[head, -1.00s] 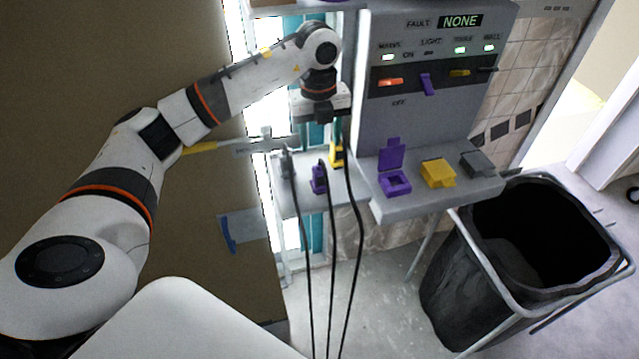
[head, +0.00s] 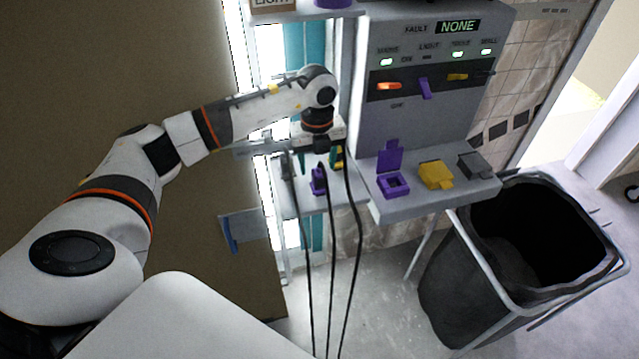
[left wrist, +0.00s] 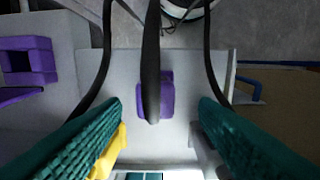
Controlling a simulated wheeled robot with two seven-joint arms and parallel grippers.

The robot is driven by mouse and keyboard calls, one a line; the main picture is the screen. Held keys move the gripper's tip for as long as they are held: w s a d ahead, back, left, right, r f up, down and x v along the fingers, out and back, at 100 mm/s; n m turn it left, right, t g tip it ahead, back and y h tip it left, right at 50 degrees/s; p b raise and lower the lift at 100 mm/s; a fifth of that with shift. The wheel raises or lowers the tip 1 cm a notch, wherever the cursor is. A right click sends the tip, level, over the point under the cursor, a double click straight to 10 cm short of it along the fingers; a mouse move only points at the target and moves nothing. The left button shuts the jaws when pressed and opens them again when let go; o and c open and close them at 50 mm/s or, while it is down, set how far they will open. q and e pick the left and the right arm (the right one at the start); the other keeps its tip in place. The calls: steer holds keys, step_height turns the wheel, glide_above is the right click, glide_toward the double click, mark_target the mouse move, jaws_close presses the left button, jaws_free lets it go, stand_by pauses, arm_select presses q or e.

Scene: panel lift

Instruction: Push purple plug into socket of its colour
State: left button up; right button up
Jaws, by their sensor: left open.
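The purple plug (head: 319,182) stands on the small grey shelf, with its black cable hanging to the floor. It also shows in the left wrist view (left wrist: 167,97), partly covered by the cable. My left gripper (head: 318,158) is open just above it. In the left wrist view the teal fingers (left wrist: 160,102) are spread on either side of the plug, apart from it. The purple socket (head: 394,184) is on the panel's ledge to the right, its lid raised. It shows at the left of the wrist view (left wrist: 30,60). My right gripper is out of view.
A yellow plug (left wrist: 107,155) and a grey plug (left wrist: 203,142) flank the purple one, close to my fingers. Yellow (head: 436,174) and grey (head: 476,165) covers sit right of the purple socket. A black bin (head: 450,270) stands below the ledge.

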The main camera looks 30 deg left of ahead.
mark_target(320, 171)
arm_select(q)
steer(key=shift+d+f+p, duration=0.15)
steer(key=shift+f+p, duration=0.3)
steer(key=shift+p, duration=0.05)
step_height(320, 171, down, 4)
steer(key=shift+d+r+p, duration=0.15)
steer(key=shift+r+p, duration=0.05)
steer(key=shift+p, duration=0.45)
steer(key=shift+f, duration=0.35)
steer(key=c, duration=0.8)
